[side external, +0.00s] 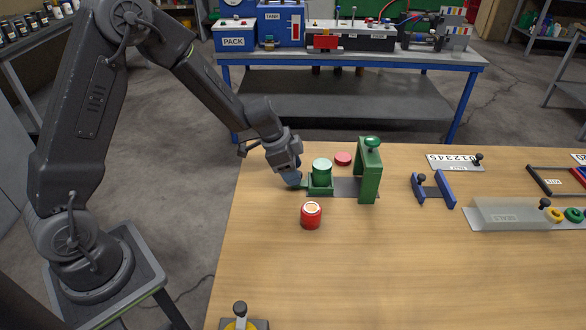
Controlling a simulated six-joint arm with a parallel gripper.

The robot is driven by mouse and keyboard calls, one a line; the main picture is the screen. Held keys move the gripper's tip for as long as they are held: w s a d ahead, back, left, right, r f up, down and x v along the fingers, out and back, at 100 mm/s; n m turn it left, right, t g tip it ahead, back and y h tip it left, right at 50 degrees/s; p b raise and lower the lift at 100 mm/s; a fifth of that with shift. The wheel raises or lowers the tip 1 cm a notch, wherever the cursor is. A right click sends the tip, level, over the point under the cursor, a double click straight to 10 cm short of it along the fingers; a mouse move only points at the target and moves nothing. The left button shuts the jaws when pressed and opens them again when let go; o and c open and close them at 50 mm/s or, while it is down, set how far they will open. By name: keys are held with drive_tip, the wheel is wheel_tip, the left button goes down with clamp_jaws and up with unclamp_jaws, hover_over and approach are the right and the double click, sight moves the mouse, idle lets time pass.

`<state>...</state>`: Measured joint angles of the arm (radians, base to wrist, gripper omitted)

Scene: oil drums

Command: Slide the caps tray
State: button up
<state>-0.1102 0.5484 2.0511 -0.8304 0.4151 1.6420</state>
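A tray with dark edges and a small white label (553,181) lies at the right edge of the table, partly cut off by the frame. Its label is too small to read surely, so I cannot tell if it is the caps tray. My gripper (292,180) is low over the table's left part, at the left end of a green holder (321,188). I cannot tell whether it touches the holder or whether its fingers are open. A green drum (322,172) stands upright in the holder. A green press frame with a knob (370,172) stands just right, over a grey plate.
A red drum (311,216) stands in front of the holder, and a red disc (343,158) lies behind it. The table's front middle is clear.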

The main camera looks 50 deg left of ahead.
drive_tip(key=v, duration=1.4)
drive_tip(key=s+d+r+n+y, duration=0.1)
drive_tip(key=s+r+n, duration=0.1)
drive_tip(key=s, duration=0.5)
drive_tip(key=s+d+r+n+t+y, duration=0.1)
drive_tip(key=s+d+r+n, duration=0.1)
drive_tip(key=s, duration=0.5)
drive_tip(key=s+d+r+n+t+y, duration=0.1)
drive_tip(key=s+d+r+n, duration=0.1)
drive_tip(key=s+r+n, duration=0.2)
drive_tip(key=shift+s+d+r+n, duration=0.2)
drive_tip(key=shift+s+n, duration=0.3)
drive_tip(key=shift+s, duration=1.4)
